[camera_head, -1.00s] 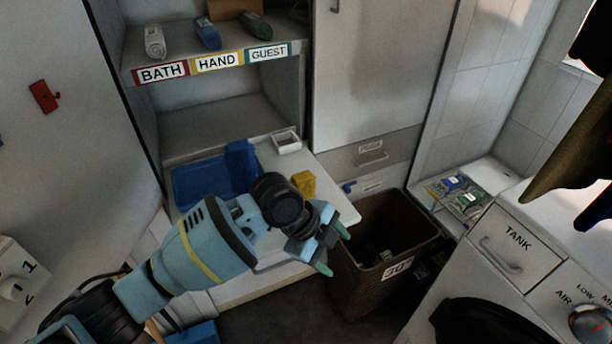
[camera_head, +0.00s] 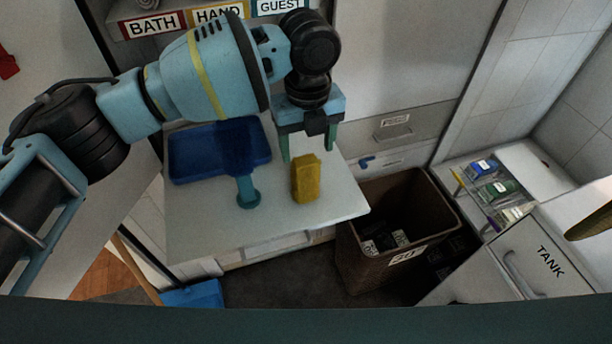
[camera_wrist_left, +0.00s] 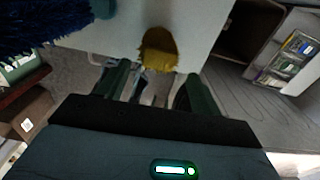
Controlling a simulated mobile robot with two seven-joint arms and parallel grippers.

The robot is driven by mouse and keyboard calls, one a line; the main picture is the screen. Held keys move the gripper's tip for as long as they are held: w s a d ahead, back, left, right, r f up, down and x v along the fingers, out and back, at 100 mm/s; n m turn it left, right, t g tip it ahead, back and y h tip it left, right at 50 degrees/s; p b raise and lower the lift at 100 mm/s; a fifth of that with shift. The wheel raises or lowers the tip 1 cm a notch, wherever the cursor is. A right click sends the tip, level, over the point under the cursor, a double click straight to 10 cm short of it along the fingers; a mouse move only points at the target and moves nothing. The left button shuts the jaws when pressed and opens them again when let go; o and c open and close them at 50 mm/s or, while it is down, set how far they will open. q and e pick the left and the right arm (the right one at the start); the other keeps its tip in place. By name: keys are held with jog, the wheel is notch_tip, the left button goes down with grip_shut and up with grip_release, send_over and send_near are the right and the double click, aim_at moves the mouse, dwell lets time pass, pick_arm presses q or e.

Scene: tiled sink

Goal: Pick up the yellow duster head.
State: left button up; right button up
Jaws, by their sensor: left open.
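The yellow duster head (camera_head: 306,180) stands upright on the white tabletop (camera_head: 200,228), near its right end. My left gripper (camera_head: 309,148) hangs just above and behind it in the head view, fingers pointing down, open and empty. In the left wrist view, the yellow duster head (camera_wrist_left: 158,55) shows ahead of the left gripper's spread fingers (camera_wrist_left: 152,85), roughly in line with the gap between them. I cannot tell whether any finger touches it. My right gripper is not in view.
A blue object (camera_head: 215,150), fluffy in the wrist view, and a teal round-ended piece (camera_head: 248,192) lie left of the yellow head. A brown basket (camera_head: 400,225) stands to the right below the table edge. The tabletop's front part is clear.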

aim_at(305, 160)
pick_arm(q)
jog(key=shift+f, duration=0.95)
jog(key=shift+a+f, duration=0.1)
jog(key=shift+f, duration=0.4)
notch_tip(305, 160, down, 3)
jog(key=shift+w+a+f+p, duration=0.1)
jog(key=shift+w+f+p, duration=0.1)
jog(key=shift+p, duration=0.1)
jog(key=shift+f, duration=0.4)
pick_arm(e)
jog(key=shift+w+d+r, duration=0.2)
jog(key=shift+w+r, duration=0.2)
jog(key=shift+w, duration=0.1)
pick_arm(q)
jog(key=shift+s, duration=0.1)
jog(key=c, duration=1)
jog(key=shift+c, duration=0.2)
jog(key=shift+r, duration=0.1)
